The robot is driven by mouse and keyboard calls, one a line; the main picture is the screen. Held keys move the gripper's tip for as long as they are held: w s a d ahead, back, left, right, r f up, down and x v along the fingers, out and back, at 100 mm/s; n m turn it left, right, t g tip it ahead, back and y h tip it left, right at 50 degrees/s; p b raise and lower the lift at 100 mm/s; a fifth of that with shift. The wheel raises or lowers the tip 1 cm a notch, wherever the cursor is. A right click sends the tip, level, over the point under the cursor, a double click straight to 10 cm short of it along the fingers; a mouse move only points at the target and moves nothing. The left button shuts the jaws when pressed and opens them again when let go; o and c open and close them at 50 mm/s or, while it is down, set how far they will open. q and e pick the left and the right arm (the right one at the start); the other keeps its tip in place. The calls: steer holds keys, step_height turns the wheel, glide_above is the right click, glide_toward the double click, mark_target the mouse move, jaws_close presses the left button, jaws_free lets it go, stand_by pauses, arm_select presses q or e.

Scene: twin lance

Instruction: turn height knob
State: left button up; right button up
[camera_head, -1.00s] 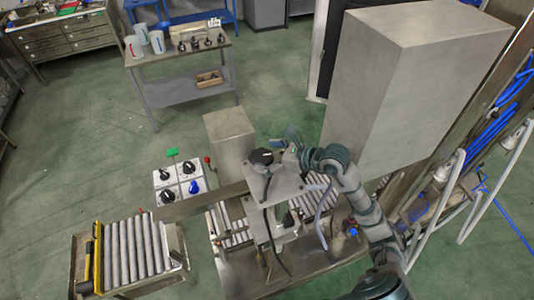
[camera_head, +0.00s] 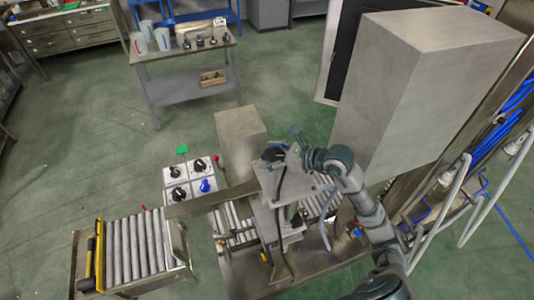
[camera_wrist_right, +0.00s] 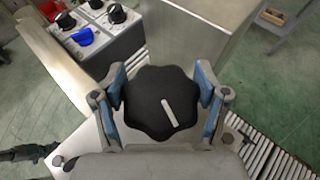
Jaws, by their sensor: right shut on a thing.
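The height knob (camera_wrist_right: 160,103) is a black, lobed knob with a white pointer line, seen large in the right wrist view. The line slants from upper left to lower right. In the head view the knob (camera_head: 272,155) sits on top of a grey metal bracket (camera_head: 290,185). My right gripper (camera_wrist_right: 163,95) has its blue-padded fingers on both sides of the knob and is shut on it. In the head view my right gripper (camera_head: 284,150) reaches the knob from the right. My left gripper is not in view.
A control panel (camera_head: 189,178) with black knobs and one blue knob stands left of the bracket. A roller conveyor (camera_head: 132,250) is at lower left. A large grey box (camera_head: 420,80) rises behind my right arm. A side table (camera_head: 185,60) stands at the back.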

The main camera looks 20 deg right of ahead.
steer(key=shift+s+f, duration=0.1)
steer(key=shift+f, duration=0.05)
stand_by(0.4)
steer(key=o, duration=1.2)
steer(key=shift+s+d, duration=0.1)
steer(key=shift+d, duration=0.05)
steer(key=shift+c, duration=0.2)
steer(key=shift+s+d, duration=0.25)
steer(key=shift+w+d, duration=0.15)
steer(key=v, duration=1.2)
steer(key=shift+d+f, duration=0.1)
steer(key=shift+d, duration=0.25)
steer(key=shift+a, duration=0.1)
steer(key=shift+a, duration=0.25)
